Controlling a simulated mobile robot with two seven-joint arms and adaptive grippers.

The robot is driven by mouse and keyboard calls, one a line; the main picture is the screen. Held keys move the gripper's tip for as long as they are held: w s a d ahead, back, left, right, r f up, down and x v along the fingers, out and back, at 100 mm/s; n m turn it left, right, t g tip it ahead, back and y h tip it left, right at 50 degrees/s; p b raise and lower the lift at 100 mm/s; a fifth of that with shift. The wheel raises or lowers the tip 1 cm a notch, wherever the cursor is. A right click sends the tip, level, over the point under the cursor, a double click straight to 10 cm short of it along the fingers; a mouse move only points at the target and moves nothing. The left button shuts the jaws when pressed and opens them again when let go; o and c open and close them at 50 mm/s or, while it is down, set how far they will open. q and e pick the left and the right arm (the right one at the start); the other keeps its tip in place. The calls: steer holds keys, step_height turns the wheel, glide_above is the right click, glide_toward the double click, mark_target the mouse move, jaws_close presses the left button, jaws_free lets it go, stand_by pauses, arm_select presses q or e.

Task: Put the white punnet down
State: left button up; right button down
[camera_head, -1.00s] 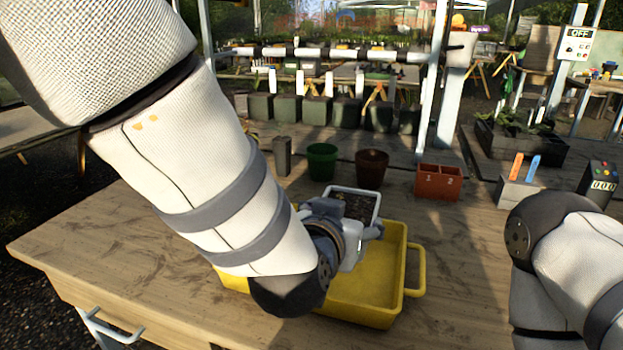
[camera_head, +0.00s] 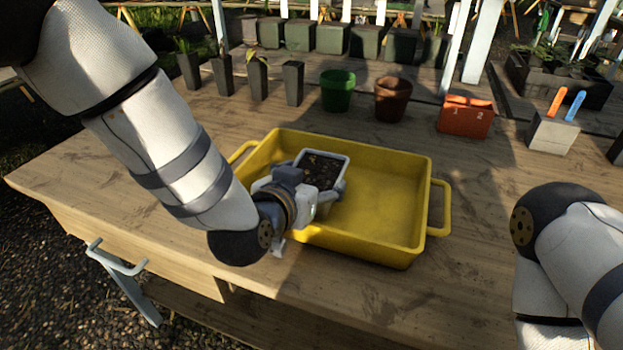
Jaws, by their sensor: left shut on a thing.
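The white punnet (camera_head: 344,160) is filled with dark soil and sits at the left part of the yellow tray (camera_head: 415,205), within its outline. My left gripper (camera_head: 335,192) is shut on the near side of the white punnet. The gripper and wrist hide the punnet's near wall and underside, so I cannot tell whether it touches the tray floor. My right arm shows at the right edge, but its gripper is out of the picture.
Behind the tray stand a green pot (camera_head: 338,92), a brown pot (camera_head: 392,98), a red box marked 1 and 2 (camera_head: 466,118) and several tall dark pots. A grey block (camera_head: 552,133) holds an orange and a blue stick. The right side of the tray is empty.

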arm_select(q)
steer(key=o, duration=1.4)
steer(key=shift+c, duration=0.2)
steer(key=shift+r, duration=0.25)
steer(key=p+v, duration=0.2)
steer(key=v, duration=0.9)
steer(key=shift+s+a+r, duration=0.1)
steer(key=shift+s+a, duration=0.1)
steer(key=shift+s, duration=0.3)
arm_select(e)
steer(key=w+r+t, duration=0.1)
steer(key=w+r, duration=0.1)
steer(key=shift+w+r, duration=0.35)
steer(key=shift+s, duration=0.1)
